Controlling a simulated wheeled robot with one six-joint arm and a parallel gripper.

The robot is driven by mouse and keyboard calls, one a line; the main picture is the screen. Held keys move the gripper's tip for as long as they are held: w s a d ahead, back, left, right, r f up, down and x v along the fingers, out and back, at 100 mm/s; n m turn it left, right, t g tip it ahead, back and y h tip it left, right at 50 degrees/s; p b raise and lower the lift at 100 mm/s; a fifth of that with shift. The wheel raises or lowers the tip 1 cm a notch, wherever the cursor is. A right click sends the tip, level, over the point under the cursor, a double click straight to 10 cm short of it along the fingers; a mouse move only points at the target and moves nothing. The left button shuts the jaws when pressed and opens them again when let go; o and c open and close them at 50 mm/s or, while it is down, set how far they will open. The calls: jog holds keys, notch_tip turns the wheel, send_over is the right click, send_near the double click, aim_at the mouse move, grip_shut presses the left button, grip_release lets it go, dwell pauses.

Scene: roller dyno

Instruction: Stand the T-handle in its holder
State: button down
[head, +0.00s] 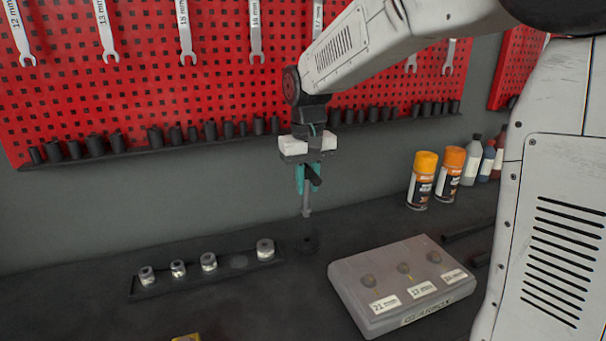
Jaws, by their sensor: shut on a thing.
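My gripper (307,178) has teal fingers and is shut on the T-handle, above the dark bench. The T-handle's black grip (314,175) sits between the fingers, and its grey shaft (307,203) points down, close to upright. The shaft's lower end is in view and appears free in the air. The gap between shaft and holder is hard to judge.
A black rail (140,292) with several metal sockets and one empty spot lies left. Spray cans (422,181) and bottles (472,158) are at back right. A red pegboard (140,85) hangs behind.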

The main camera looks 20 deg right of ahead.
aim_at(309, 211)
notch_tip(309, 211, down, 6)
jog(key=shift+d+r, duration=0.1)
dwell(0.4)
jog(key=shift+s+f, duration=0.2)
jog(key=shift+f, duration=0.05)
jog(key=shift+f, duration=0.9)
dwell(0.7)
grip_release()
dwell(0.4)
dwell(0.4)
jog(key=shift+r, duration=3.45)
